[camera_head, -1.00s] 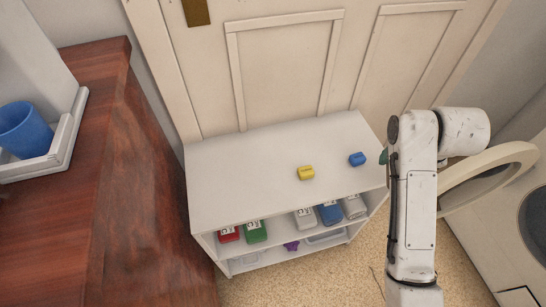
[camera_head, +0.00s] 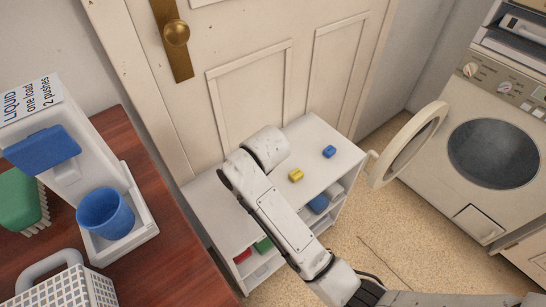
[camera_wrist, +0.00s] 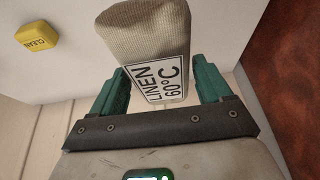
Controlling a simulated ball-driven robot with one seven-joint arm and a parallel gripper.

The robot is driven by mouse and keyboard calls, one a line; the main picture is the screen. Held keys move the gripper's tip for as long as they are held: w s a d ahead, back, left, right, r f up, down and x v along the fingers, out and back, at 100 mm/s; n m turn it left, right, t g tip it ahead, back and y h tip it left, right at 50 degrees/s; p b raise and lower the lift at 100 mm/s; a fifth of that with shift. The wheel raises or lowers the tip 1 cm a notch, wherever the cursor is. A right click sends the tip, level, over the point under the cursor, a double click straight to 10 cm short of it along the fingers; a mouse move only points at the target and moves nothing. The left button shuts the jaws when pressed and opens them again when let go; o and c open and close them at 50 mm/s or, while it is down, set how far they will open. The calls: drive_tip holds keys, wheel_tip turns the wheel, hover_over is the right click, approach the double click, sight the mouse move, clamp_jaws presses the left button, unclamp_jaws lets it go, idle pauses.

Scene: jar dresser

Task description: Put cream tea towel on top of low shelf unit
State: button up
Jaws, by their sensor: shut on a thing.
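The cream tea towel (camera_wrist: 148,33) is a folded or rolled beige bundle with a white "LINEN 60°C" label, seen in the wrist view. My gripper (camera_wrist: 163,80) is shut on it, with a green finger on each side. The low white shelf unit (camera_head: 319,143) stands against the door, and its top also fills much of the wrist view (camera_wrist: 75,70). My arm reaches over the left part of that top and hides the gripper and towel in the head view. I cannot tell whether the towel touches the top.
A yellow block (camera_head: 296,175) marked "CLEAN" and a blue block (camera_head: 329,152) sit on the shelf top. A wooden dresser (camera_head: 175,245) with a blue cup (camera_head: 105,213) is at left. A washing machine (camera_head: 470,140) with its door (camera_head: 408,145) open is at right.

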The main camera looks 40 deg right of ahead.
drive_tip(key=s+d+r+p, duration=0.4)
drive_tip(key=s+r+p, duration=0.3)
drive_tip(key=s+p, duration=0.6)
drive_tip(key=w+a+f, duration=0.1)
drive_tip(key=w, duration=0.1)
drive_tip(key=w+a+f, duration=0.1)
drive_tip(key=w, duration=0.2)
drive_tip(key=w+a+f, duration=0.1)
drive_tip(key=w, duration=0.1)
drive_tip(key=shift+w+a+f+p, duration=0.15)
drive_tip(key=shift+w+a+p, duration=0.2)
drive_tip(key=shift+a, duration=0.05)
drive_tip(key=w+a+f, duration=0.1)
drive_tip(key=f, duration=0.1)
drive_tip(key=w+a+f, duration=0.1)
drive_tip(key=w+f, duration=0.1)
drive_tip(key=w+a+f+b, duration=0.1)
drive_tip(key=f, duration=0.1)
drive_tip(key=shift+w+f, duration=0.15)
drive_tip(key=shift+w, duration=0.25)
drive_tip(key=shift+f+b, duration=0.35)
drive_tip(key=shift+f, duration=1.2)
drive_tip(key=shift+f, duration=0.1)
drive_tip(key=o, duration=1)
drive_tip(key=p+v, duration=0.1)
drive_tip(key=v, duration=0.5)
drive_tip(key=p+v, duration=0.1)
drive_tip(key=v, duration=0.5)
drive_tip(key=shift+a, duration=0.15)
